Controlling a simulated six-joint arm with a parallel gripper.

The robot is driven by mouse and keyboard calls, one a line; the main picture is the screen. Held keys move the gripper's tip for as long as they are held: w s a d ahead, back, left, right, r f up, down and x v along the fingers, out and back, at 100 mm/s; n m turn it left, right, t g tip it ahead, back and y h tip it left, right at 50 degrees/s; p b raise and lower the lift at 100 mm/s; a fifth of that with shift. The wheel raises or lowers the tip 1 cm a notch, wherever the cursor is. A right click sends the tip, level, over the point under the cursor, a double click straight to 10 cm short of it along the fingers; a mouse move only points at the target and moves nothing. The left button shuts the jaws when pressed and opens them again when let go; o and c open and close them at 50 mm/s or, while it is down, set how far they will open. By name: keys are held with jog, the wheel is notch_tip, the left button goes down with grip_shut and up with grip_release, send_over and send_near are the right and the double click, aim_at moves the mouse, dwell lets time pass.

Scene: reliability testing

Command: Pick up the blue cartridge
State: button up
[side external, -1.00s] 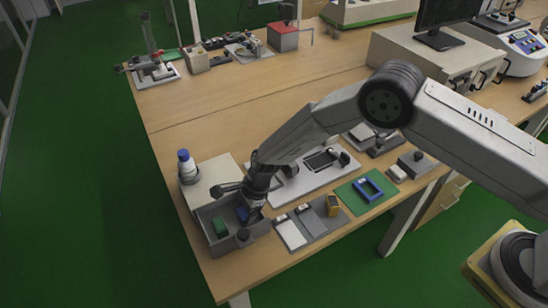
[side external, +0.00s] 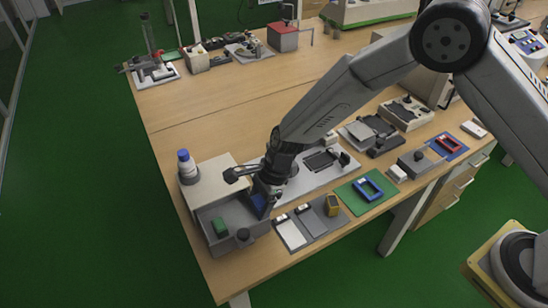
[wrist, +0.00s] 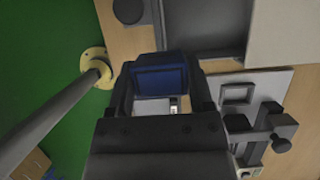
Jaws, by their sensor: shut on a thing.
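The blue cartridge (side external: 259,204) is between the fingers of my gripper (side external: 265,196), at the right side of the grey bin (side external: 208,234). In the wrist view the cartridge (wrist: 161,80) sits between both dark fingers (wrist: 160,92), and my gripper is shut on it. The cartridge appears raised, near the bin's right wall; its exact height is hard to tell. The fingers hide part of it in the side view.
A blue-capped bottle (side external: 187,168) stands behind.

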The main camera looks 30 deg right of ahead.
jog(key=s+d+r, duration=0.3)
jog(key=s, duration=0.4)
jog(key=shift+s+d+r, duration=0.3)
jog(key=shift+d, duration=0.1)
jog(key=shift+w, duration=0.1)
dwell(0.4)
